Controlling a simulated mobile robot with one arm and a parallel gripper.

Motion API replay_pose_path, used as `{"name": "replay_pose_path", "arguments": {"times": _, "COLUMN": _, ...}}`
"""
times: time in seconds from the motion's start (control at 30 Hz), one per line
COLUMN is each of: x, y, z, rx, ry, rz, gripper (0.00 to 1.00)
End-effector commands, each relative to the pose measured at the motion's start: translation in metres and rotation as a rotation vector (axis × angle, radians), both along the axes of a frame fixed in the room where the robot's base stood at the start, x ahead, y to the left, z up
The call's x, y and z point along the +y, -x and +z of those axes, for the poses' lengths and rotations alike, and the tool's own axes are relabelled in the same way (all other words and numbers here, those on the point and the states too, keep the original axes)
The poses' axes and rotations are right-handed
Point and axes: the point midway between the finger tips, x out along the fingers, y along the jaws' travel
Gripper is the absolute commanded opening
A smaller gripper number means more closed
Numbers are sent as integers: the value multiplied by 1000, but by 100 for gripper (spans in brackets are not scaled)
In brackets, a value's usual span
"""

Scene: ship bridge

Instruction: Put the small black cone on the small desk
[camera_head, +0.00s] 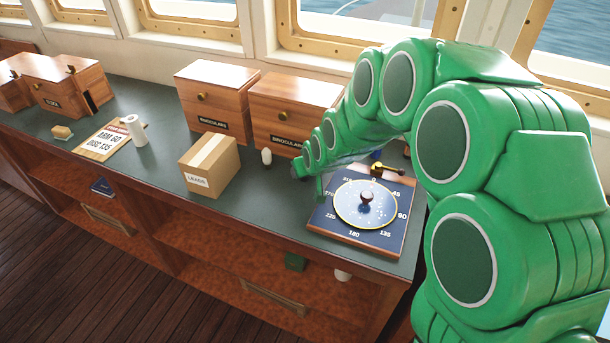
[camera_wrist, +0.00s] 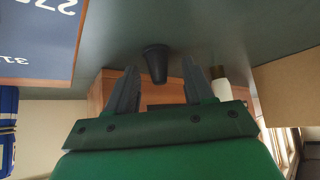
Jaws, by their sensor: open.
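A small black cone (camera_wrist: 155,63) stands on the dark green counter top (camera_wrist: 200,35) in the wrist view, which is upside down. My gripper (camera_wrist: 159,78) is open, with one finger on each side of the cone near the fingertips. Gaps show between the cone and both fingers. In the head view my gripper (camera_head: 307,178) is low over the counter, left of the round compass board (camera_head: 325,226). I cannot make out the cone there. No separate small desk is clearly identifiable in either view.
A white rounded object (camera_head: 266,157) stands close by, left of my gripper. A cardboard box (camera_head: 208,166) is further left, and wooden binocular boxes (camera_head: 291,108) stand behind. The front counter between box and compass board is clear.

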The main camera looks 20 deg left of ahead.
Motion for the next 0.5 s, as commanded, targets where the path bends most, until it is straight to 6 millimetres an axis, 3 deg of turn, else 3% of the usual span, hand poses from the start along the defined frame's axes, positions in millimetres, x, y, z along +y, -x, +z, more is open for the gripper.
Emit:
{"name": "replay_pose_path", "arguments": {"times": 0.23, "x": 0, "y": 0, "z": -1, "rx": 0, "ry": 0, "rz": 0, "gripper": 51}}
{"name": "replay_pose_path", "arguments": {"times": 0.5, "x": 0, "y": 0, "z": -1, "rx": 0, "ry": 0, "rz": 0, "gripper": 9}}
